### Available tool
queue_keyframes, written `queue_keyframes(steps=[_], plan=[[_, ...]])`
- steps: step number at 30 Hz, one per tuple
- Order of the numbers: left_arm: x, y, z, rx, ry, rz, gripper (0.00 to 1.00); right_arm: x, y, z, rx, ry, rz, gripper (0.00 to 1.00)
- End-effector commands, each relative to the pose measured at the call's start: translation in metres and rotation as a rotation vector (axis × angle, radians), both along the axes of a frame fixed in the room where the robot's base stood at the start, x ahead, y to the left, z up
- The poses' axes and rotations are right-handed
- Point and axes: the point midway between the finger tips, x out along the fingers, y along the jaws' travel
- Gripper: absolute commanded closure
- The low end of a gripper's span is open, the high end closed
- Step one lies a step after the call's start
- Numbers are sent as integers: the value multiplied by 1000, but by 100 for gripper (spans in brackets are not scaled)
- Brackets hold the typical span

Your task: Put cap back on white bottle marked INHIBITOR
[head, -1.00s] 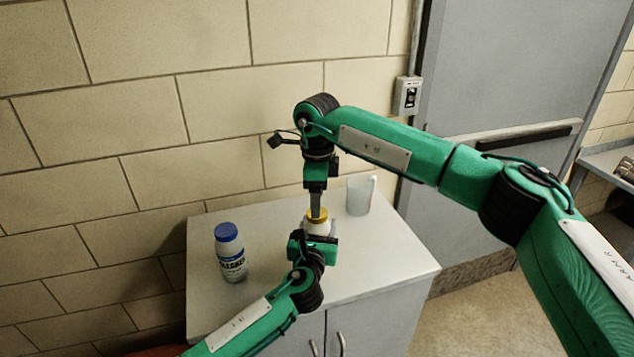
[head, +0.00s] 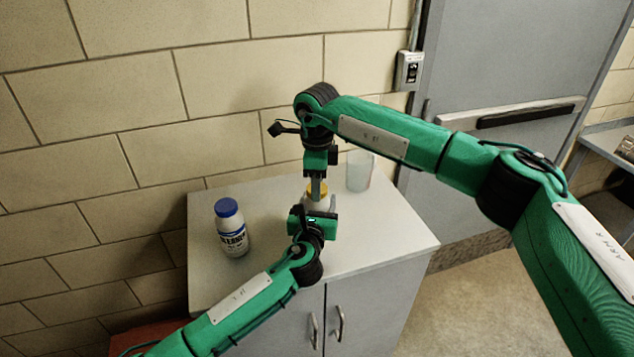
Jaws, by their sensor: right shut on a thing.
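A white bottle (head: 318,206) stands on the cabinet top, mostly hidden behind my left gripper; its marking cannot be read. My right gripper (head: 316,186) points straight down from above and is shut on the cap. Whether the cap is seated or threaded cannot be told from here. My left gripper (head: 318,212) reaches in from the front at the bottle's body. Its fingertips are hidden by its own housing, so its grip cannot be seen.
A white bottle with a blue cap (head: 231,228) stands at the left on the grey cabinet top (head: 376,228). A translucent beaker (head: 359,171) stands behind and right of the grippers. The brick wall is close behind. The cabinet's right front is clear.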

Motion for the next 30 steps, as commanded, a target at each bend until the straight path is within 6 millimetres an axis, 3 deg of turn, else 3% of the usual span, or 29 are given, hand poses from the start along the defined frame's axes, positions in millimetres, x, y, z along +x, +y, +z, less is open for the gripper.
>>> queue_keyframes(steps=[3, 4, 8, 20, 30], plan=[[0, 0, 0, 0, 1, 0, 100, 0, 0, 0, 0, 0, 0, 84], [0, 0, 0, 0, 1, 0, 100, 0, 0, 0, 0, 0, 0, 55], [0, 0, 0, 0, 1, 0, 100, 0, 0, 0, 0, 0, 0, 32], [0, 0, 0, 0, 1, 0, 100, 1, 0, 10, 1, -2, 0, 32], [0, 0, -1, 0, 1, 0, 100, 1, 1, 78, 1, -4, 0, 32]])
